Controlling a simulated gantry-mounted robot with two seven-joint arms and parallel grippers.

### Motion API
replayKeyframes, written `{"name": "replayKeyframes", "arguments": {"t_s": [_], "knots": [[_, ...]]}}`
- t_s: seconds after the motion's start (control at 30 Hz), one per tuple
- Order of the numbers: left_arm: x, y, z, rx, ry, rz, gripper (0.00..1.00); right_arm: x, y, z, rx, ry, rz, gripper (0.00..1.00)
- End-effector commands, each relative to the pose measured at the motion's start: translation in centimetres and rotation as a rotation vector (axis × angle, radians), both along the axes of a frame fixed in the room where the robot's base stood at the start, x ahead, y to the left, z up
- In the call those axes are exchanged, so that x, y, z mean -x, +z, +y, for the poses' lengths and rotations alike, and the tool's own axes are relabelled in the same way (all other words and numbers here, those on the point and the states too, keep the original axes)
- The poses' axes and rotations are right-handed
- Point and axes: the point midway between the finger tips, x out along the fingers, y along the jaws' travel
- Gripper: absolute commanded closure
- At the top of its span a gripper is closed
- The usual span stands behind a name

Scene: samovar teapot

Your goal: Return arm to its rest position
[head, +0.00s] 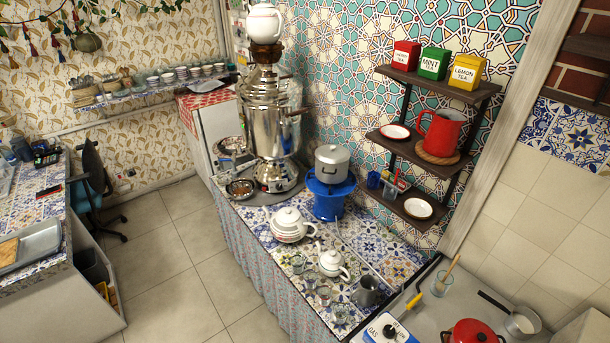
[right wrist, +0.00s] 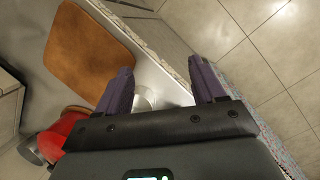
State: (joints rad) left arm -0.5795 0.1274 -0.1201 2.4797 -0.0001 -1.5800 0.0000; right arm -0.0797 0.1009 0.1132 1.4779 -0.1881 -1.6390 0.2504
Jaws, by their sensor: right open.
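My right gripper (right wrist: 163,92) shows in the right wrist view with its two dark purple fingers apart and nothing between them. Below it are a grey metal counter and, at its edge, the tiled floor. No gripper or arm shows in the head view, and my left gripper is in neither view. The silver samovar (head: 265,120) stands on the tiled counter in the head view, with a white teapot (head: 264,22) on its top. Another white teapot (head: 290,226) and a smaller one (head: 332,264) stand on the counter.
In the right wrist view, a brown board (right wrist: 92,50) lies on the counter and a red pot (right wrist: 65,132) is at lower left. In the head view, a red pot (head: 473,332) is at the front right, and shelves (head: 425,150) hold tea tins and a red jug. The floor (head: 175,265) is clear.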

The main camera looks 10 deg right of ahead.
Motion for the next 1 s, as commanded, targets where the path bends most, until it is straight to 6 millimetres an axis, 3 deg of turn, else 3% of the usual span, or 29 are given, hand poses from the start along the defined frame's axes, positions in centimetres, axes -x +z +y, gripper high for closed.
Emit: {"name": "replayKeyframes", "arguments": {"t_s": [0.03,0.1,0.2,0.3,0.5,0.63,0.73,1.0], "knots": [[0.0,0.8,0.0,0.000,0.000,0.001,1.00,2.7,1.1,0.9,0.007,0.034,-0.007,0.31],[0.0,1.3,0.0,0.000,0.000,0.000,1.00,5.5,2.7,2.3,0.008,0.082,-0.034,0.31],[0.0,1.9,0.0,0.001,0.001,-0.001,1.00,8.0,6.1,4.8,-0.009,0.152,-0.099,0.31],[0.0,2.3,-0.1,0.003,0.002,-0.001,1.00,9.3,10.2,7.2,-0.037,0.210,-0.182,0.31],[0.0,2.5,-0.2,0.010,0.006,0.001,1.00,8.1,18.6,10.7,-0.089,0.293,-0.385,0.31],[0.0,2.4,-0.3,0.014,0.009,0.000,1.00,6.7,22.4,11.5,-0.102,0.322,-0.488,0.31],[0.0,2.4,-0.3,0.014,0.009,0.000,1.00,6.2,23.9,11.6,-0.103,0.336,-0.528,0.31],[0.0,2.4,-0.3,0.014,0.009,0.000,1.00,6.2,23.9,11.6,-0.103,0.336,-0.528,0.31]]}}
